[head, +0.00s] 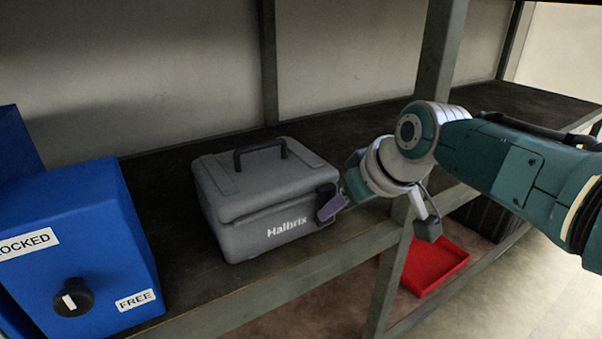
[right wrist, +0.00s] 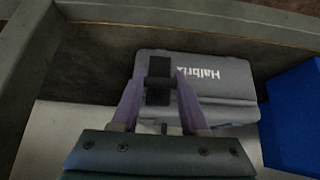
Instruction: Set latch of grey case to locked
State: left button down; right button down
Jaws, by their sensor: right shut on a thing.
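The grey case (head: 262,200), marked "Halbrix", stands closed on the dark shelf, its carry handle on top of the lid. Its dark latch (head: 325,190) is at the right end of the front face. My right gripper (head: 333,205) reaches in from the right and is shut on the latch. In the right wrist view the purple fingers (right wrist: 159,90) lie on both sides of the dark latch block (right wrist: 159,68), next to the lettering on the case (right wrist: 232,78). The latch's setting cannot be read. My left gripper is out of view.
A blue box (head: 90,220) with a black knob (head: 73,297) and "LOCKED" and "FREE" labels stands left of the case. A red tray (head: 435,265) is lower down at the right. The shelf (head: 310,268) has a metal front edge and a post near my right arm.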

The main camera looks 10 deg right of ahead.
jog(key=shift+w+a+g, duration=0.1)
jog(key=shift+g, duration=0.2)
jog(key=c, duration=0.8)
grip_release()
jog(key=o, duration=0.4)
jog(key=shift+r, duration=0.1)
jog(key=shift+r+p, duration=0.4)
jog(key=shift+p, duration=0.1)
jog(key=p+v, duration=0.7)
jog(key=v, duration=0.2)
jog(key=shift+s, duration=0.25)
